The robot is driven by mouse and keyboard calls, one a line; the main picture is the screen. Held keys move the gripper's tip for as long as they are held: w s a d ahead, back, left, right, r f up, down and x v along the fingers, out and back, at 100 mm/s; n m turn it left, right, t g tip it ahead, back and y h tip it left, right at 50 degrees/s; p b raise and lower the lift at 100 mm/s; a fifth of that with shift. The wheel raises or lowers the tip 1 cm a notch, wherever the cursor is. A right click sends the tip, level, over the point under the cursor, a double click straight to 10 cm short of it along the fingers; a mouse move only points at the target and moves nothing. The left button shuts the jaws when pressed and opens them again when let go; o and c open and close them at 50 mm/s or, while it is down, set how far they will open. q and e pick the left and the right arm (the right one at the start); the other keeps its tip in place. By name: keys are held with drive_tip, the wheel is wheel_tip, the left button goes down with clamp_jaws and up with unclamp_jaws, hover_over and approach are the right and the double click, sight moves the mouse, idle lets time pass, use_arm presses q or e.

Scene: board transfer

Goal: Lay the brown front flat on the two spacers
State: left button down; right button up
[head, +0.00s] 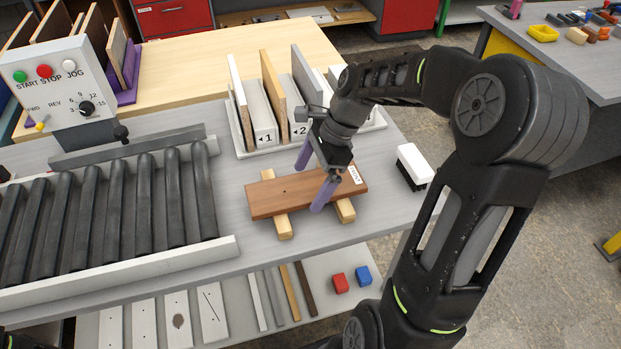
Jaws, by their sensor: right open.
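The brown front (280,196) lies flat across the two light wooden spacers on the grey table. The left spacer (284,228) and the right spacer (346,211) stick out from under its near edge. A white label (355,174) is at the right end of the front. My right gripper (313,181) is open above the right half of the front, with one purple finger past its far edge and one near its near edge. I cannot tell whether the fingers touch it.
A rack (246,149) with upright boards and numbered blocks stands behind the front. A roller conveyor (120,215) and control box (58,80) are at left. A lower shelf (335,312) holds strips and small blocks.

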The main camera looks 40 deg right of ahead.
drive_tip(key=v, duration=0.8)
drive_tip(key=shift+s+d, duration=0.15)
drive_tip(key=shift+d, duration=0.35)
drive_tip(key=shift+s+d, duration=0.15)
drive_tip(key=shift+d, duration=0.25)
drive_tip(key=shift+p, duration=0.3)
